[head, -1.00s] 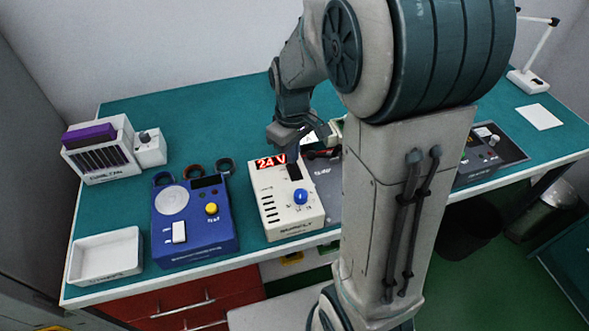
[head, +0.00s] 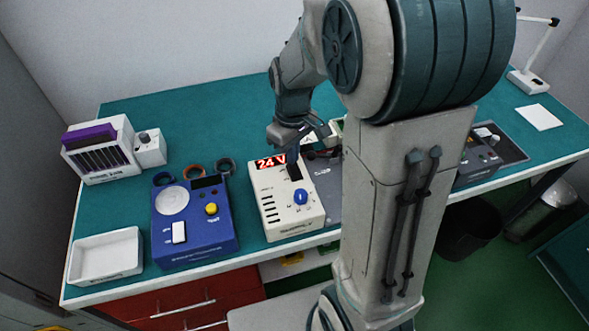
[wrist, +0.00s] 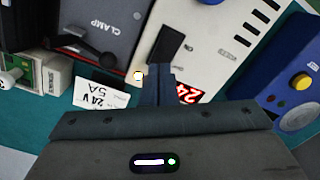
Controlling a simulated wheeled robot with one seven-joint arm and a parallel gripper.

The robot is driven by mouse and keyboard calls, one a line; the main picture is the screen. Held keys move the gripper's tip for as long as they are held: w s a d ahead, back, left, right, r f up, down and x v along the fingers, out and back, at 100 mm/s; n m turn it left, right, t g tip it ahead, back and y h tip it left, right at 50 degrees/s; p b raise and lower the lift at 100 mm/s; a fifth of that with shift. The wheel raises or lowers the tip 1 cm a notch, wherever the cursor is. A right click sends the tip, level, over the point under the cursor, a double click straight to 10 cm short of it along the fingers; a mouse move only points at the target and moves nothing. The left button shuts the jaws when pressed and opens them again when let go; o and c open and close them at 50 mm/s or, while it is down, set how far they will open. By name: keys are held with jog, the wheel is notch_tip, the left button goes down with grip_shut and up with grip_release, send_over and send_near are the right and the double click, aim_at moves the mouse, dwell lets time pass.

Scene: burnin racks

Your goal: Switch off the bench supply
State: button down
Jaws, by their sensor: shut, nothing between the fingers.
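The bench supply (head: 281,209) is a cream box marked SUPPLY on the bench, with a red lit display (head: 270,162) reading 24 V and a blue knob (head: 300,197). Its black switch (wrist: 167,44) shows in the wrist view, near a small glowing lamp (wrist: 138,75). My gripper (head: 293,160) is over the back edge of the supply, beside the display. In the wrist view its shut, empty fingers (wrist: 159,72) point at the panel between switch and display. I cannot tell whether they touch it.
A blue unit (head: 190,245) with a yellow button stands left of the supply. A dark clamp unit (wrist: 97,32) stands close on its other side, partly hidden by my arm in the head view. A card (wrist: 100,96) reading 24 V 5 A lies behind. A white tray (head: 105,258) is far left.

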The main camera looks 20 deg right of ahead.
aim_at(293, 167)
jog(key=shift+f+b, duration=0.75)
jog(key=shift+f, duration=0.15)
dwell(0.8)
jog(key=shift+r+p, duration=2.7)
jog(key=shift+r, duration=0.8)
jog(key=s+r+m+t, duration=0.1)
jog(key=s+r+m, duration=0.2)
jog(key=s, duration=0.4)
jog(key=s+r+m+t, duration=0.2)
jog(key=s+r+m, duration=0.1)
jog(key=s, duration=0.4)
jog(key=shift+v, duration=0.85)
jog(key=shift+a, duration=0.15)
